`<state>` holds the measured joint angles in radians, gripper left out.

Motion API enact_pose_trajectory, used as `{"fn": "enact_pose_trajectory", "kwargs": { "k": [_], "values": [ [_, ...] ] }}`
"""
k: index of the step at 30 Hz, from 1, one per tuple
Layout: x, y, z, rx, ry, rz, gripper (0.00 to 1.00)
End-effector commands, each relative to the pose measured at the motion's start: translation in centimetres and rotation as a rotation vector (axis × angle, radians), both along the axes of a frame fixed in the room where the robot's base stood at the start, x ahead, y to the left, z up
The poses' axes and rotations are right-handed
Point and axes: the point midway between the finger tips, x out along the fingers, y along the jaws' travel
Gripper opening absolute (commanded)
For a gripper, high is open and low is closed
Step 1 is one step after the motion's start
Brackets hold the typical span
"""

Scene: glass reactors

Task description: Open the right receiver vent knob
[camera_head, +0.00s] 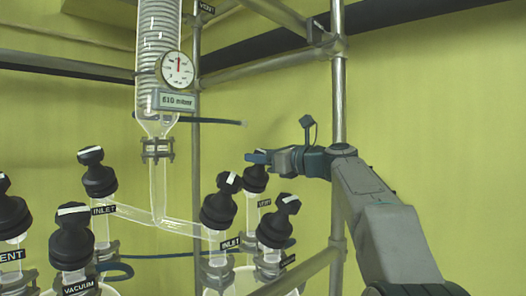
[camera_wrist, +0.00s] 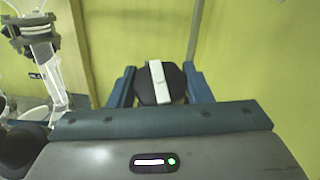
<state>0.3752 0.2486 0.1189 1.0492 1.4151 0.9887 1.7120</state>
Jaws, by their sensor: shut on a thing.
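The right receiver vent knob (camera_head: 256,179) is a black knob on a glass neck, above a VENT label (camera_head: 264,203), at the back of the right cluster. My gripper (camera_head: 254,158) reaches in from the right and is shut on this knob, covering part of its top. In the wrist view, the black knob top (camera_wrist: 174,78) sits between the two blue fingers of my gripper (camera_wrist: 160,82). A white stripe (camera_wrist: 158,83) crosses the knob top, nearly upright in that picture and slightly tilted.
The black inlet knob (camera_head: 219,208) and another black knob (camera_head: 277,222) stand close in front. A metal post (camera_head: 339,110) rises beside my arm. A glass condenser (camera_head: 159,50) with a gauge (camera_head: 177,70) and a 610 mbar display (camera_head: 177,100) hangs left. More black knobs stand left.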

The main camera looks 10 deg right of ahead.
Motion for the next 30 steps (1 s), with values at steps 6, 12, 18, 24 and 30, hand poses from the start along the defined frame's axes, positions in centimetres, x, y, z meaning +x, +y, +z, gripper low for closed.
{"fn": "enact_pose_trajectory", "kwargs": {
  "k": [6,12,18,24,30],
  "values": [
    [0.00,-0.04,0.15,-0.027,-0.014,0.054,0.22],
    [-0.03,-0.03,0.03,-0.035,-0.019,0.070,0.22],
    [-0.03,-0.03,0.00,-0.035,-0.019,0.071,0.22],
    [-0.03,-0.01,0.00,-0.035,-0.019,0.070,0.67],
    [-0.04,-0.01,-0.01,-0.035,-0.019,0.070,0.67]
  ]
}}
